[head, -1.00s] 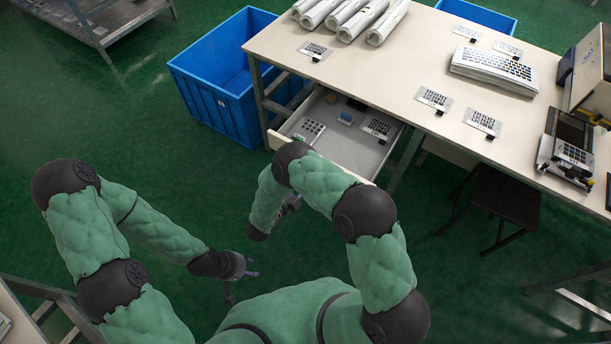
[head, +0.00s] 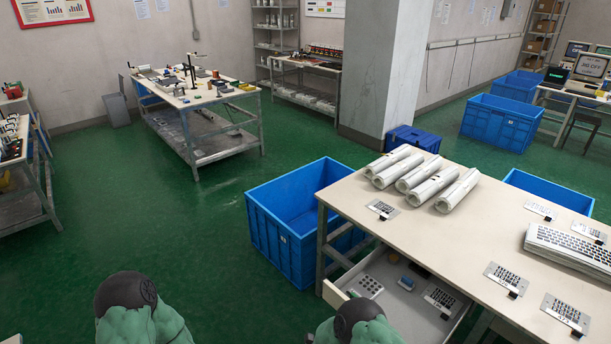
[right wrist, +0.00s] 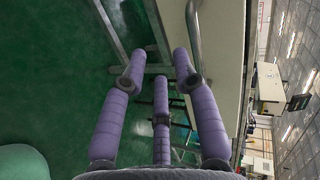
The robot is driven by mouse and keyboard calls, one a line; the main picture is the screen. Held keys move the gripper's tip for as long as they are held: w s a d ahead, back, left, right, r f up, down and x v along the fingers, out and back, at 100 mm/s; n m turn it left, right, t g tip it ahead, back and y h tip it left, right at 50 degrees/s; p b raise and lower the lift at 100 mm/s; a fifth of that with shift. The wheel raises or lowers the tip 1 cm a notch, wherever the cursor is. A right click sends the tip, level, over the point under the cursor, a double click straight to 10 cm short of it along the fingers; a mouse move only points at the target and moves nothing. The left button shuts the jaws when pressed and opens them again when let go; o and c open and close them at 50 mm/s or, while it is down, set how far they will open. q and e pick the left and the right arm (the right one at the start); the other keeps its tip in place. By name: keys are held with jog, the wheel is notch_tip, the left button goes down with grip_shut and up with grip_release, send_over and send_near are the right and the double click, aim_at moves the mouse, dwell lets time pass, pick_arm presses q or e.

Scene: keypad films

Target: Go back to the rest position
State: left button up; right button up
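My right gripper (right wrist: 157,70) shows in the right wrist view. Its purple fingers are spread apart with nothing between them, beside a pale panel and the table's metal legs. In the head view only the upper parts of my two arms show at the bottom edge; neither gripper is in that view. Keypad films lie flat on the white table, one (head: 383,209) near the rolls, one (head: 506,277) in front of the keyboard and one (head: 567,313) at the right. The drawer (head: 399,318) under the table is open and holds another film (head: 440,300).
A blue crate (head: 272,245) stands on the floor left of the table (head: 450,235). White rolls (head: 411,175) and a keyboard (head: 572,247) lie on the table. A workbench (head: 190,95) stands farther back. The green floor at left centre is clear.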

jog(key=s+a+f+n+g+y, duration=0.1)
jog(key=s+f+n+g+y, duration=0.4)
jog(key=n+y, duration=0.45)
jog(key=s+a+r+n+g+y, duration=0.1)
jog(key=s+n+g, duration=0.1)
jog(key=s+n, duration=0.4)
jog(key=s+a+r+n+g+y, duration=0.1)
jog(key=s+n, duration=0.5)
jog(key=s, duration=0.6)
jog(key=shift+s+a+r+g+y, duration=0.25)
jog(key=shift+r+g+y, duration=0.15)
jog(key=shift+g+y, duration=0.4)
